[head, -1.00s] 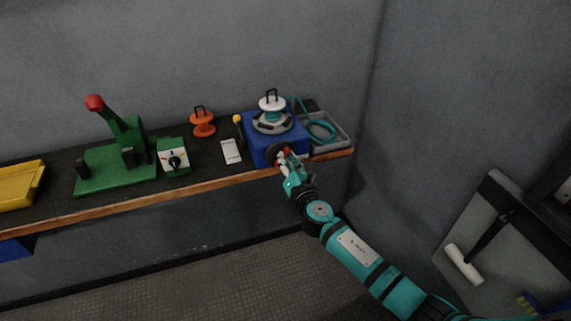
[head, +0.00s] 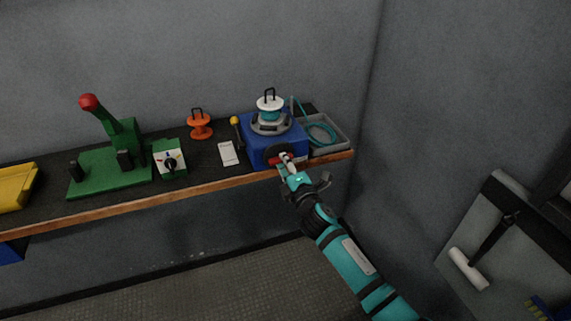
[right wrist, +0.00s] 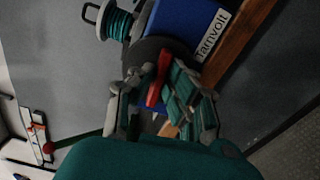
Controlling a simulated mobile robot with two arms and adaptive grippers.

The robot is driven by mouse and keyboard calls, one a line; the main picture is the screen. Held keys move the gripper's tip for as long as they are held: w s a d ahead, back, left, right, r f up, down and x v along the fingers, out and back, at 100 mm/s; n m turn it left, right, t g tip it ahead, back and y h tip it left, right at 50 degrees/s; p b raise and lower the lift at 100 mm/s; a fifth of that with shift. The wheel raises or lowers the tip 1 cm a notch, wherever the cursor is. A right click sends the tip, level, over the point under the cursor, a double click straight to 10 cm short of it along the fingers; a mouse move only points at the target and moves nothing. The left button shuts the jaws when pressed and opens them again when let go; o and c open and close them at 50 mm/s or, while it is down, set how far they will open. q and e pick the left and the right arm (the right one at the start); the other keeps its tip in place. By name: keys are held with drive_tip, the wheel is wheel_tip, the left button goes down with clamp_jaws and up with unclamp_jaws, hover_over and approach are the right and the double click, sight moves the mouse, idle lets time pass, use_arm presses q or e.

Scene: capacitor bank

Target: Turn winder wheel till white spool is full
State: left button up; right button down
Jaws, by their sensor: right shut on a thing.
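The winder is a blue box (head: 262,131) at the right end of the bench. A white spool (head: 269,102) with teal cable wound on it stands upright on top; the spool also shows in the right wrist view (right wrist: 117,23). The dark round winder wheel (right wrist: 150,50) is on the box's front, with a red handle (right wrist: 158,78). My right gripper (head: 287,161) is at the wheel, shut on the red handle. Its fingers lie either side of the handle in the right wrist view (right wrist: 163,100). The gripper partly hides the wheel in the head view. My left gripper is out of view.
A grey tray (head: 343,138) right of the winder holds loose teal cable. Left of it are a yellow-topped tool (head: 235,122), a white card (head: 228,153), an orange spool (head: 200,127), a dial box (head: 171,158) and a green press (head: 110,174). The grey wall is close on the right.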

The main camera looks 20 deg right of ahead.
drive_tip(key=shift+f+m, duration=0.1)
drive_tip(key=shift+m, duration=0.4)
drive_tip(key=c, duration=1.4)
unclamp_jaws()
drive_tip(key=shift+o, duration=0.2)
drive_tip(key=s, duration=1.2)
drive_tip(key=shift+d, duration=0.2)
